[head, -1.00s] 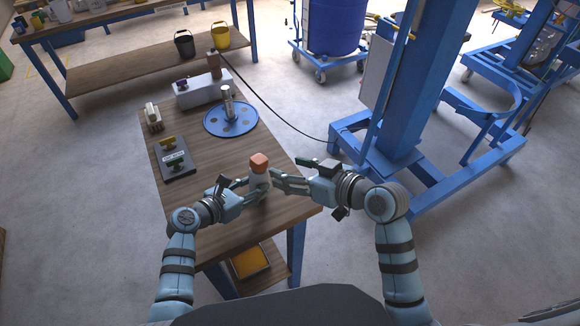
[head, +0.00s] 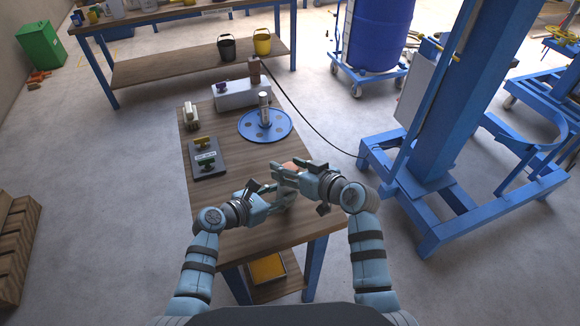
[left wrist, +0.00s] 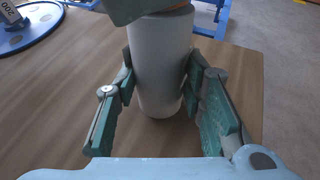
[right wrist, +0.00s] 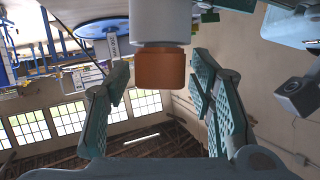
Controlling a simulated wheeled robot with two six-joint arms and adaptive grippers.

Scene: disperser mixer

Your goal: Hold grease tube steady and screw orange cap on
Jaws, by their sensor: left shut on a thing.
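The white grease tube (left wrist: 160,65) stands upright between the fingers of my left gripper (left wrist: 160,88), which is shut on its sides. In the head view my left gripper (head: 279,194) is low over the table's near end, and the tube is mostly hidden. The orange cap (right wrist: 161,69) sits at the tube's end in the right wrist view, where the picture is upside down. How tightly it sits cannot be told. My right gripper (right wrist: 162,92) is open, its fingers on either side of the cap with gaps. The cap (head: 290,166) partly shows behind my right gripper (head: 283,178) in the head view.
The wooden table (head: 222,195) holds a blue disc with a shaft (head: 265,125), a switch panel (head: 207,160) and a grey box (head: 242,95) farther back. A blue machine frame (head: 437,120) stands to the right. The table's near left part is clear.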

